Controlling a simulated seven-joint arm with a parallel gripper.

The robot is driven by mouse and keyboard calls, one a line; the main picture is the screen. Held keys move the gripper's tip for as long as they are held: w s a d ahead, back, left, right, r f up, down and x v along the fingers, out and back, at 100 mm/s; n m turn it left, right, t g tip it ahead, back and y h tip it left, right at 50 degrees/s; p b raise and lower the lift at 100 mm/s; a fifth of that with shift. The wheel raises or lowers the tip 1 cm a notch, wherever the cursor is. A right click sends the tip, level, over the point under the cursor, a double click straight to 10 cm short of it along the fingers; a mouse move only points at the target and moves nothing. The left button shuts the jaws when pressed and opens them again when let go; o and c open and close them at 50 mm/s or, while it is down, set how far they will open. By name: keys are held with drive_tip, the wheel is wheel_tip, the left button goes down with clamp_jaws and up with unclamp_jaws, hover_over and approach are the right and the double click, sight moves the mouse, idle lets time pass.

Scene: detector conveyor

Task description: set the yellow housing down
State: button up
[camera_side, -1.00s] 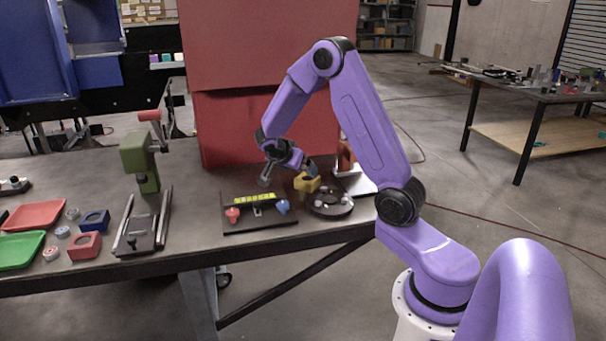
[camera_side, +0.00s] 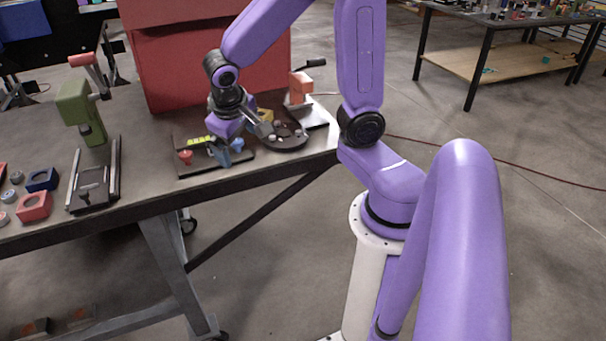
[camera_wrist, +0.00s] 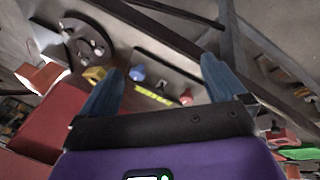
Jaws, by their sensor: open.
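The yellow housing (camera_side: 265,114) sits at the back left edge of the dark round plate (camera_side: 290,140), partly hidden by my gripper. In the wrist view the yellow housing (camera_wrist: 94,74) lies just outside the left finger. I cannot tell whether it rests on the bench or on the plate's rim. My gripper (camera_side: 245,142) is over the dark panel, in front and to the left of the housing. In the wrist view my gripper (camera_wrist: 162,68) has its two blue fingers wide apart, with nothing held between them.
The dark panel (camera_side: 188,170) has a red knob (camera_side: 185,156), a blue knob (camera_wrist: 137,73) and a yellow strip (camera_side: 200,141). An orange-topped stand (camera_side: 300,85) is at right. A green press (camera_side: 82,108) stands left. A red box (camera_side: 185,65) rises behind.

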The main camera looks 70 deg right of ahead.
drive_tip(key=s+a+n+y, duration=0.2)
drive_tip(key=s+a+n, duration=0.1)
drive_tip(key=s+n, duration=0.4)
drive_tip(key=s+a+n+g+y, duration=0.1)
drive_tip(key=s+a+n+y, duration=0.1)
drive_tip(key=s+a+n, duration=0.2)
drive_tip(key=s+r+n, duration=0.1)
drive_tip(key=s+n, duration=0.2)
drive_tip(key=s, duration=0.3)
drive_tip(key=shift+s+g, duration=0.3)
drive_tip(key=shift+a, duration=0.1)
